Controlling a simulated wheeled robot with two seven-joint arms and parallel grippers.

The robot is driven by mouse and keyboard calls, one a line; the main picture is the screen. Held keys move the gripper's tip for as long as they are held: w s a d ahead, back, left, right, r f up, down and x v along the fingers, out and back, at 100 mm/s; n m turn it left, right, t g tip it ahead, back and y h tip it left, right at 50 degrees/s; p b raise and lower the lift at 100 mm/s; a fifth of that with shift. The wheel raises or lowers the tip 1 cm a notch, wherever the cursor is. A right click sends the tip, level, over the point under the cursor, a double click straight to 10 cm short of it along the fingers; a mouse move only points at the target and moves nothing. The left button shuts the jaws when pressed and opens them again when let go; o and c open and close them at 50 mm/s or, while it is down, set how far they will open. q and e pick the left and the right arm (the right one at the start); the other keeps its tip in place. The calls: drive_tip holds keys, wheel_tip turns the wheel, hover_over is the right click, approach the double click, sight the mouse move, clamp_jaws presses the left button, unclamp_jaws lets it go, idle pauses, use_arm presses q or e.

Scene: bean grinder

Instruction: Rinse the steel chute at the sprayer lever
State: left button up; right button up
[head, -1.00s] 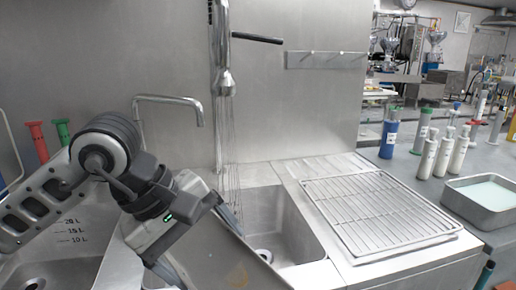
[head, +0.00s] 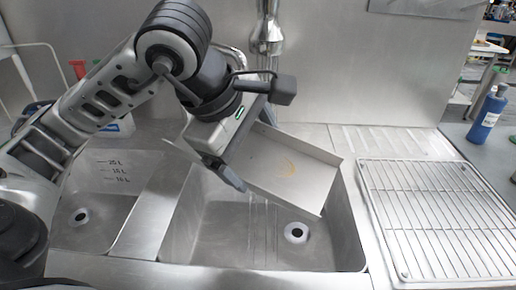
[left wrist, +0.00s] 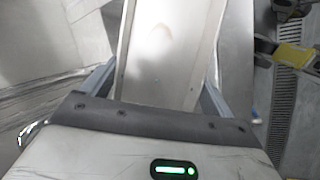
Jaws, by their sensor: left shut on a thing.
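The steel chute (head: 290,170) is a shallow open tray with a raised rim and a yellowish stain inside. It is held tilted over the right-hand sink basin. My left gripper (head: 230,160) is shut on its left end. In the left wrist view the chute (left wrist: 165,60) lies between the two fingers. The sprayer head (head: 267,38) hangs above and behind the chute, with thin streaks below it. The sprayer's dark lever is not visible now. My right gripper is not in view.
The right sink basin (head: 335,245) has a round drain. A left basin (head: 95,190) lies beside it. A wire rack (head: 430,215) rests on the drainboard at right. A blue bottle (head: 487,117) stands on the far right counter.

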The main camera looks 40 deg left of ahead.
use_arm(q)
drive_tip(key=w+a+b, duration=0.1)
drive_tip(key=w+a, duration=0.1)
drive_tip(key=w+a+f+b, duration=0.1)
drive_tip(key=a, duration=0.1)
drive_tip(key=shift+w+a+f, duration=0.2)
drive_tip(key=shift+w+a, duration=0.1)
drive_tip(key=shift+w, duration=0.1)
drive_tip(key=w+a, duration=0.1)
drive_tip(key=a+b, duration=0.1)
drive_tip(key=w+a, duration=0.1)
drive_tip(key=shift+w+a+f, duration=0.2)
drive_tip(key=shift+w+f, duration=0.1)
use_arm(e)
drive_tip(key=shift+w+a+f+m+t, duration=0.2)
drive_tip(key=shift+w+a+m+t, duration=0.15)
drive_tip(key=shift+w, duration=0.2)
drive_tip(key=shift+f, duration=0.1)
use_arm(q)
drive_tip(key=shift+w+d, duration=0.1)
drive_tip(key=shift+w, duration=0.05)
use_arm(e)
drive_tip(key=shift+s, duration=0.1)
use_arm(q)
drive_tip(key=shift+w+d, duration=0.25)
drive_tip(key=shift+w, duration=0.1)
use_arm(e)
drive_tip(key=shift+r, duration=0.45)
